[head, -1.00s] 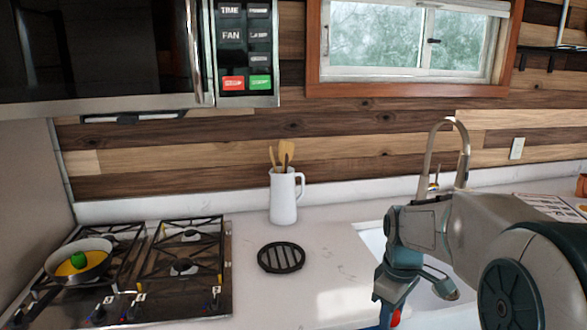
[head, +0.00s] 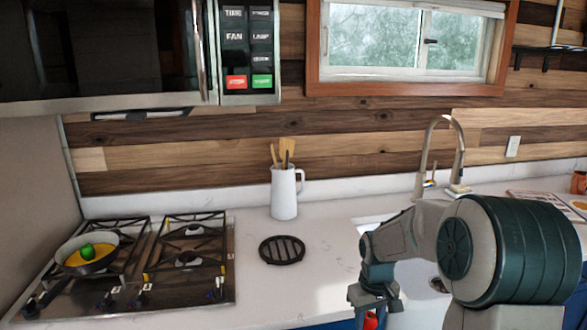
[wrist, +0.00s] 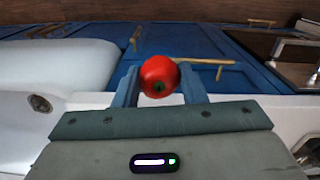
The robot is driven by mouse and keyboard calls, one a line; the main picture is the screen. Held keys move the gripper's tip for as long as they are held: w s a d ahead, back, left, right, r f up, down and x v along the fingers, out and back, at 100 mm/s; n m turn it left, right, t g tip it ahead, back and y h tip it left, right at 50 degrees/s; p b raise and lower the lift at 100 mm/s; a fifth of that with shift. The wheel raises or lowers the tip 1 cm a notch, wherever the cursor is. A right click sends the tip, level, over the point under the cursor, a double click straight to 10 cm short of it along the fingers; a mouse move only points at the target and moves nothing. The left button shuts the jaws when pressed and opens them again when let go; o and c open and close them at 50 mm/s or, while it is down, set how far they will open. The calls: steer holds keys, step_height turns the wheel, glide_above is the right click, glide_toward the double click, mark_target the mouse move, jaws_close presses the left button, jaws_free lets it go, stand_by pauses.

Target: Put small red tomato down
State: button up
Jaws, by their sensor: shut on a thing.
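The small red tomato (wrist: 159,77) is between the two fingers of my gripper (wrist: 159,88) in the wrist view, with its green stem spot facing the camera. My gripper is shut on it. In the head view the tomato (head: 371,320) shows at the bottom edge, below my gripper (head: 370,316), in front of the counter's front edge by the sink. The fingertips are partly cut off there.
The white counter (head: 325,255) has clear room around a black round trivet (head: 282,250). A white pitcher (head: 284,192) with wooden utensils stands behind it. A stove (head: 185,275) with a pan (head: 87,254) is at left. The sink faucet (head: 440,150) rises behind my arm.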

steer(key=w+a+f+m, duration=0.2)
steer(key=w+f+m, duration=0.1)
steer(key=f, duration=0.4)
steer(key=shift+a+f, duration=0.25)
steer(key=shift+a, duration=0.15)
